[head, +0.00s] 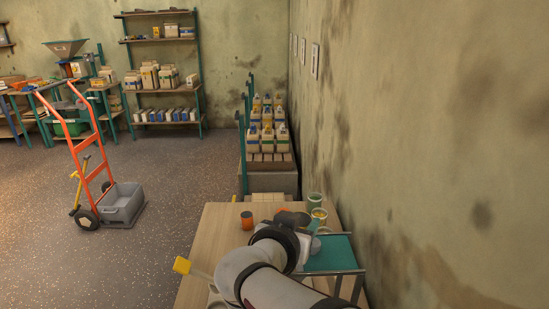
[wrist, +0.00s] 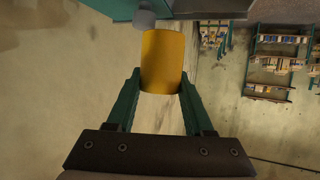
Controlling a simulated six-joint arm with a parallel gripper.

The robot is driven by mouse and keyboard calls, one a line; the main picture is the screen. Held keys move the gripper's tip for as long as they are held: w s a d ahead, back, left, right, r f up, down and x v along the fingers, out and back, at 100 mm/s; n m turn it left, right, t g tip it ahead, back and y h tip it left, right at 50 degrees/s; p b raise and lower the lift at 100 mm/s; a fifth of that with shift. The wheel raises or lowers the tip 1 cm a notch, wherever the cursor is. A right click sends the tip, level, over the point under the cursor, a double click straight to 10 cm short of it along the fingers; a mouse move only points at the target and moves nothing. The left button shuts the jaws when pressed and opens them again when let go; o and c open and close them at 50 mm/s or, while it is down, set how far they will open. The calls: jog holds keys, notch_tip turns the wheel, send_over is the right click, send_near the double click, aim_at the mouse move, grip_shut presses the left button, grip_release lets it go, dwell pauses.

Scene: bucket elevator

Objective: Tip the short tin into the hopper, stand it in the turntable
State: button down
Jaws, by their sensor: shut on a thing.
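My gripper (wrist: 160,84) is shut on a yellow tin (wrist: 162,60), with one green finger on each side of it. The tin's inside and any contents cannot be seen. In the head view my arm hides the fingers, and a yellow-rimmed tin (head: 319,213) shows just beyond my wrist; I cannot tell for sure that it is the held one. I cannot clearly pick out the task's hopper or turntable on the table, part of which my arm covers.
The wooden table (head: 212,240) carries an orange tin (head: 247,221) and a green tin (head: 315,199). A teal-topped stand (head: 333,252) is at right, near the wall. A yellow-ended rod (head: 182,265) sticks out at left. A hand truck (head: 88,160) stands away on the floor.

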jog(key=s+d+r+n+y, duration=0.1)
jog(key=s+d+r, duration=0.15)
jog(key=d, duration=0.35)
jog(key=s+d+r, duration=0.1)
jog(key=d+r, duration=0.3)
jog(key=d, duration=0.1)
jog(key=w+a+f+n+y, duration=0.1)
jog(key=w+a+f, duration=0.25)
jog(key=a, duration=0.55)
jog(key=w+a+f+n+t+y, duration=0.1)
jog(key=w+a+f+n+y, duration=0.1)
jog(key=a+f, duration=0.5)
jog(key=w+a+f+n+y, duration=0.1)
jog(key=w+a+f, duration=0.2)
jog(key=a, duration=0.8)
jog(key=shift+s+d+f+m+g+h, duration=0.5)
jog(key=shift+s+f+m+g+h, duration=0.8)
jog(key=shift+f+m+h, duration=1.5)
jog(key=shift+s+d+f+m+g+h, duration=0.5)
jog(key=shift+s+f+m+g+h, duration=0.85)
jog(key=shift+f, duration=2.7)
jog(key=shift+s+d+f+m+g+h, duration=0.7)
jog(key=shift+f+m+g+h, duration=1.05)
jog(key=shift+f+m, duration=1.4)
jog(key=shift+s+a+f+n+t+h, duration=0.2)
jog(key=shift+a+f+n+t+h, duration=0.1)
jog(key=shift+f, duration=0.15)
